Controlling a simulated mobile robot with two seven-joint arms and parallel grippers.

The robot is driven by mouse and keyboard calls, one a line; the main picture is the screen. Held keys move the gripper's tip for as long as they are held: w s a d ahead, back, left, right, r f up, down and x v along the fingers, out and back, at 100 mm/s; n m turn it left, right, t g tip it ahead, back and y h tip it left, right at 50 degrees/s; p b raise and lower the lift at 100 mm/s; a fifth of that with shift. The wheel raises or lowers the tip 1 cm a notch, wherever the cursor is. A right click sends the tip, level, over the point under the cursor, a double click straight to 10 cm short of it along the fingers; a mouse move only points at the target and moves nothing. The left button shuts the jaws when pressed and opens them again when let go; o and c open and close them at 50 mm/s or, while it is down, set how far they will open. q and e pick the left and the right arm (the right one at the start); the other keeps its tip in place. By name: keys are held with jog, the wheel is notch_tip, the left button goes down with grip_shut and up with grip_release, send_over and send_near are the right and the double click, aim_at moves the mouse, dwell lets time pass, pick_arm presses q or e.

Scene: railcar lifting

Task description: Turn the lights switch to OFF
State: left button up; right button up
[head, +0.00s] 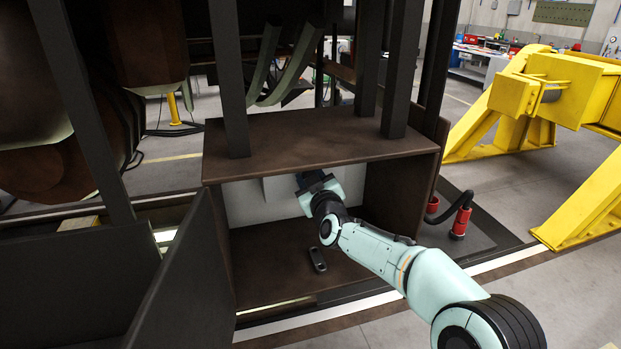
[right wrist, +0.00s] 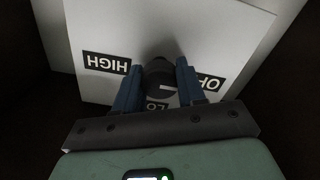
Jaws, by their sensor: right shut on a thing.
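The lights switch is a dark round knob (right wrist: 158,75) on a white panel (right wrist: 120,30), with black labels around it. In the right wrist view the panel appears upside down. A HIGH label (right wrist: 106,62) is at the left, a partly covered OFF label (right wrist: 208,83) at the right, and a mostly hidden label starting "LO" (right wrist: 156,104) sits below the knob. My right gripper (right wrist: 159,88) is shut on the knob, one blue finger on each side. The knob's pointing direction is not clear. In the head view my right gripper (head: 308,182) reaches into the cabinet and hides the knob.
The open-fronted brown cabinet (head: 320,135) has a top and side walls close around my right arm. A small dark device (head: 317,260) lies on its floor. An open dark door (head: 180,285) stands at the left. A red-ended hose (head: 460,222) and yellow stand (head: 555,100) are to the right.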

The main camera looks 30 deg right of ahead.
jog(key=o, duration=0.9)
jog(key=shift+r, duration=0.25)
jog(key=shift+o, duration=0.8)
jog(key=shift+f, duration=0.1)
pick_arm(q)
jog(key=s+f+b, duration=0.2)
jog(key=s, duration=0.1)
jog(key=shift+f, duration=0.35)
pick_arm(e)
jog(key=v, duration=1.3)
jog(key=shift+s, duration=0.2)
pick_arm(q)
jog(key=shift+s+g, duration=0.1)
jog(key=shift+g, duration=0.2)
pick_arm(e)
jog(key=shift+f, duration=0.1)
